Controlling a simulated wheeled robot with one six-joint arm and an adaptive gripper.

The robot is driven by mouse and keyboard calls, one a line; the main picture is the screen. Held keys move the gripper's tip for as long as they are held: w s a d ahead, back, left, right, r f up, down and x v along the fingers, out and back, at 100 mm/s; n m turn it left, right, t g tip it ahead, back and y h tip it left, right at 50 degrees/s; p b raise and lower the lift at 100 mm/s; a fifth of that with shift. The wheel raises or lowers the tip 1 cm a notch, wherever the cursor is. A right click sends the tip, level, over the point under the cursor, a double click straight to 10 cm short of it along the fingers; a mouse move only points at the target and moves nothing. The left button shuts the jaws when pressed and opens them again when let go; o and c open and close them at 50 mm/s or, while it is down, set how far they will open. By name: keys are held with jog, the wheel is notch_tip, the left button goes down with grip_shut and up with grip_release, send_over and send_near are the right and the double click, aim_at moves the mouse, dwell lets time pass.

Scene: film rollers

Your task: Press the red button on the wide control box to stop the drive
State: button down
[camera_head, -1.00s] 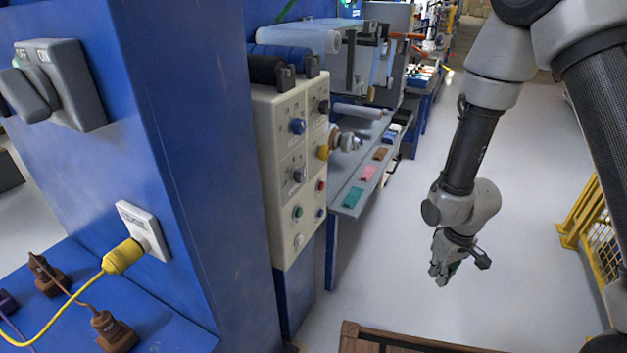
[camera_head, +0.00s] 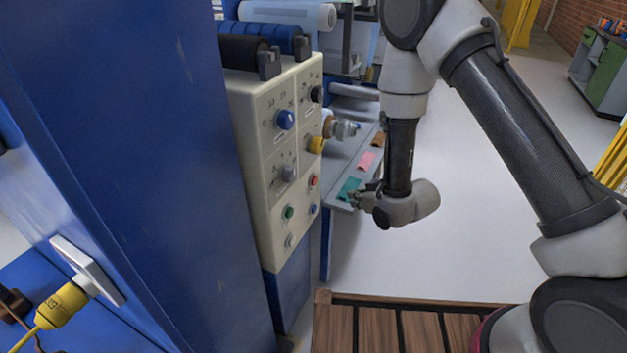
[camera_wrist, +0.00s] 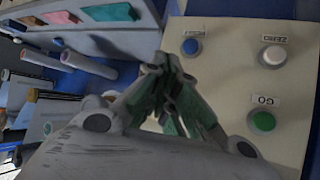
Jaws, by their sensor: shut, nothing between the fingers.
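The wide cream control box (camera_head: 252,175) stands at left centre in the head view, fixed by the blue cabinet. Its red button (camera_head: 313,181) is on the right part of the panel, above a blue button (camera_head: 313,208). My gripper (camera_head: 356,195) is shut and empty, to the right of the red and blue buttons, its fingers pointing left to the panel. A gap shows between them. In the wrist view the closed fingers (camera_wrist: 168,65) lie before the panel (camera_wrist: 227,85). The red button does not show there; the fingers cover part of the panel.
A green button (camera_head: 289,212), a white button (camera_head: 290,240) and yellow knob (camera_head: 316,145) are close by on the box. A grey shelf (camera_head: 345,165) with coloured pieces lies behind my gripper. A wooden slatted platform (camera_head: 375,325) is below. Open floor lies to the right.

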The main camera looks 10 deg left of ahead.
aim_at(315, 181)
jog(key=shift+w+a+r, duration=0.1)
jog(key=shift+r, duration=0.05)
jog(key=w+a, duration=0.3)
jog(key=a, duration=0.5)
dwell(0.5)
jog(key=shift+a, duration=0.2)
dwell(1.1)
jog(key=shift+w+a, duration=0.1)
jog(key=shift+a, duration=0.2)
jog(key=shift+w+a, duration=0.2)
jog(key=shift+a, duration=0.25)
dwell(0.7)
jog(key=shift+d, duration=0.1)
jog(key=shift+s+d, duration=0.35)
jog(key=shift+d, duration=0.4)
